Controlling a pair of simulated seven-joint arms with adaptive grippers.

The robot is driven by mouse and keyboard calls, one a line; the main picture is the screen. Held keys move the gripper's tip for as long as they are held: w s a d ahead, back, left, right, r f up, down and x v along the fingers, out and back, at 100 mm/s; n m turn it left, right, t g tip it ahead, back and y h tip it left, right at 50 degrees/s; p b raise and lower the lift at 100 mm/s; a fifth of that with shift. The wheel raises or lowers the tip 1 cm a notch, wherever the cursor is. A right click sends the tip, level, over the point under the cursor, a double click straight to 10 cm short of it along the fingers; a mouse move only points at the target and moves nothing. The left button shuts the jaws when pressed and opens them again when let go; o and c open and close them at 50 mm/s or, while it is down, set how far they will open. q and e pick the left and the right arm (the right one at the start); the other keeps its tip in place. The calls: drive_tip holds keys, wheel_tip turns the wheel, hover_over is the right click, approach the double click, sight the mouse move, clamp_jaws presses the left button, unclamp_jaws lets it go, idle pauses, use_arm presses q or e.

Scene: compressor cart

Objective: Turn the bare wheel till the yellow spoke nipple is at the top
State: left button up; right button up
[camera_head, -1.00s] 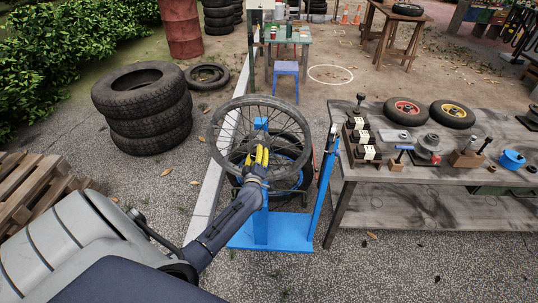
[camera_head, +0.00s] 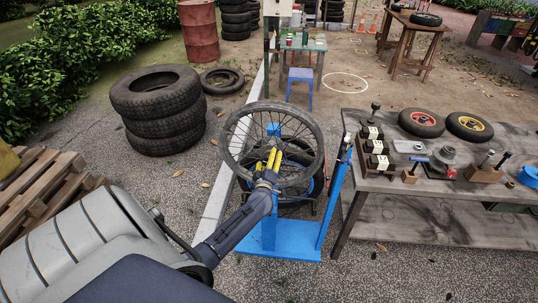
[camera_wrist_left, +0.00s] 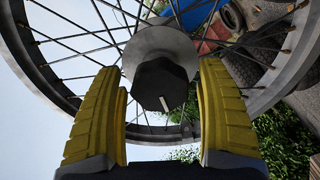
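The bare wheel (camera_head: 309,127), a spoked rim with a dark tyre-like outer band, stands upright on a blue stand (camera_head: 290,240). My left gripper (camera_head: 273,157) is in front of its hub, with yellow fingers pointing at it. In the left wrist view, the two yellow fingers (camera_wrist_left: 165,105) are apart on either side of a dark faceted hub knob (camera_wrist_left: 158,82) with a small white mark. A gap shows between knob and fingers. Spokes and a grey hub flange (camera_wrist_left: 158,42) lie behind. I cannot pick out the yellow spoke nipple in either view. My right gripper is not in view.
A workbench (camera_head: 370,215) stands close right of the stand, with small wheels (camera_head: 421,123), dark blocks and tools on it. A tyre stack (camera_head: 160,110) stands left and wooden pallets (camera_head: 45,185) lie further left. A blue stool (camera_head: 299,88) is behind the wheel.

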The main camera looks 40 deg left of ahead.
use_arm(q)
drive_tip(key=v, duration=1.2)
idle(0.6)
